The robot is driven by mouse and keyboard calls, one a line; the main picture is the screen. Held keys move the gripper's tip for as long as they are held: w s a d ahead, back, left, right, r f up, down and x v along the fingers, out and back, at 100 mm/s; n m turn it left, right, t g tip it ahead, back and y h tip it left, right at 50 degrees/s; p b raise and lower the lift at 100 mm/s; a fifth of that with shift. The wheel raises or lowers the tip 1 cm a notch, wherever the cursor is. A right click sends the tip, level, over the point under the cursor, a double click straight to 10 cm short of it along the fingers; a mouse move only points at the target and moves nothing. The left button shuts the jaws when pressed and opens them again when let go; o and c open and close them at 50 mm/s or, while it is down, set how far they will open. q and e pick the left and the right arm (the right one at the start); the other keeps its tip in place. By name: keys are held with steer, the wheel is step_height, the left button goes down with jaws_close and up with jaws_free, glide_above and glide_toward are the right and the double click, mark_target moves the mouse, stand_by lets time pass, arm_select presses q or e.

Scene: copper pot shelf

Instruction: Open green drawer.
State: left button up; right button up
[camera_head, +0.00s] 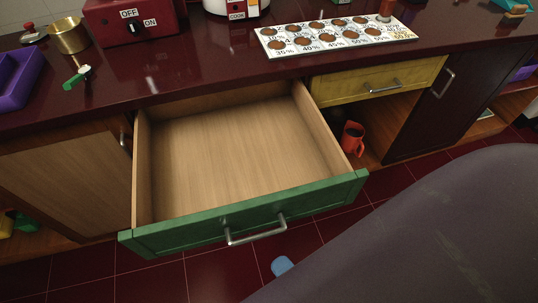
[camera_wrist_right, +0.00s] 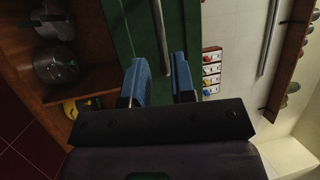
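The green drawer (camera_head: 330,195) is pulled well out from under the counter in the head view, and its wooden inside is empty. Its metal bar handle (camera_head: 256,236) is on the green front. A blue fingertip of my right gripper (camera_head: 282,265) shows just below the handle's right end, apart from it in the picture. The rest of that gripper is hidden. In the wrist view my right gripper (camera_wrist_right: 161,72) has its two blue fingers spread with a gap between them. The handle (camera_wrist_right: 160,35) runs down toward that gap, against the green front (camera_wrist_right: 124,30). My left gripper is not in view.
A dark red countertop (camera_head: 200,85) above carries a purple tray (camera_head: 18,80), a brass pot (camera_head: 69,36) and a white board of round samples (camera_head: 330,38). A yellow drawer (camera_head: 378,80) is shut at right. A red mug (camera_head: 352,138) stands on the shelf below.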

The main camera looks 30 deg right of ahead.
steer(key=shift+v, duration=1.3)
